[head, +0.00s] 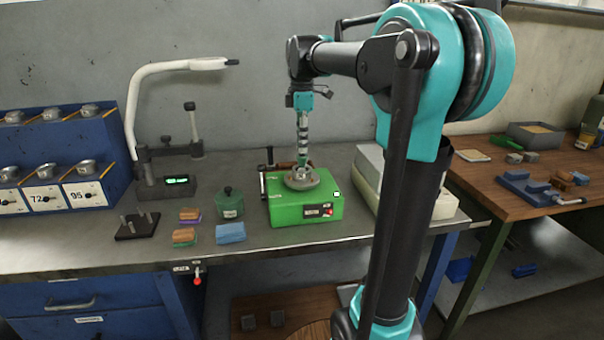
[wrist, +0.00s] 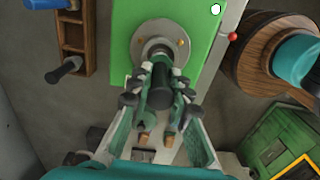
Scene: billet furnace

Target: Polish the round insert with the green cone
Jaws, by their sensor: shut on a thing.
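A green machine box (head: 320,192) stands on the grey bench, with a round grey metal holder (head: 302,180) on top. My gripper (head: 303,152) points down just above the holder. In the wrist view my gripper (wrist: 160,88) is shut on a dark cylindrical tool (wrist: 160,97), lined up with the middle of the round holder (wrist: 158,46). The tool's far end is hidden, so I cannot tell whether it is the green cone or whether it touches. The round insert cannot be made out clearly within the holder.
A green lidded pot (head: 229,204), a blue block (head: 230,232) and two wooden-backed brushes (head: 185,236) lie left of the machine. A blue rack (head: 50,165) and a white curved lamp (head: 160,72) stand further left. A pale box (head: 385,180) is close on the right.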

